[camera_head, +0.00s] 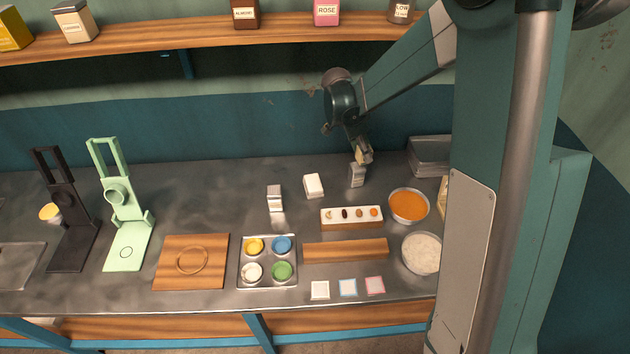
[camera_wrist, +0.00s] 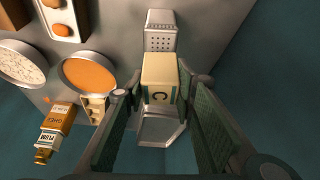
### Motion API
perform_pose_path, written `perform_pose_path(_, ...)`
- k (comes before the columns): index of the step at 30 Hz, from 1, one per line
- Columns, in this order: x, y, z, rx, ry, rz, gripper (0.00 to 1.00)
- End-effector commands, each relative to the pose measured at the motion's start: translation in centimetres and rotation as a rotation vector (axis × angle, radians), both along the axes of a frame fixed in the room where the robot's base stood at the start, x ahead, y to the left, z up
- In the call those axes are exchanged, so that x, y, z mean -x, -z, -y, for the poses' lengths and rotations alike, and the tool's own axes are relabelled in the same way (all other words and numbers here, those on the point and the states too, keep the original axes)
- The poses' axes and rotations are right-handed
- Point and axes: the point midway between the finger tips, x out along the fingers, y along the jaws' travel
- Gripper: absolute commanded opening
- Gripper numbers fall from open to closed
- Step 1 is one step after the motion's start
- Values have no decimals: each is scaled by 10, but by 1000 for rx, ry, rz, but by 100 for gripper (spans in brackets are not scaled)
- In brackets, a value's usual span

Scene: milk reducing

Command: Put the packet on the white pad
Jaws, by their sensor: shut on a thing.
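My gripper (camera_head: 362,157) is at the back right of the counter. It is shut on a cream packet (camera_wrist: 160,78), which shows a dark "C" label between the fingers in the wrist view. In the head view the packet (camera_head: 365,157) is small and partly hidden by the fingers. A grey box with holes (camera_head: 356,177) is just below it; I cannot tell whether they touch. This box also shows beyond the packet in the wrist view (camera_wrist: 160,32). The white pad (camera_head: 320,290) lies at the counter's front edge, left of a blue-edged pad (camera_head: 348,288) and a pink-edged pad (camera_head: 375,286).
A white block (camera_head: 313,185), a small box (camera_head: 274,198), a strip with several small items (camera_head: 351,217), an orange bowl (camera_head: 409,205), a white bowl (camera_head: 421,253), a wooden board (camera_head: 345,251) and a paint-like tray (camera_head: 267,261) stand between. A metal tray (camera_head: 430,156) is right.

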Motion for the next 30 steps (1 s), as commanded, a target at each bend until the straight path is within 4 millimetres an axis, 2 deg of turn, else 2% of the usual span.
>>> perform_pose_path(1,0,-3,-16,0,-18,0,14)
perform_pose_path(9,6,-15,-87,0,-96,0,14)
perform_pose_path(16,15,-24,-141,0,-157,1,14)
perform_pose_path(21,21,-28,-166,0,-184,1,14)
perform_pose_path(30,24,-29,-177,0,-197,1,14)
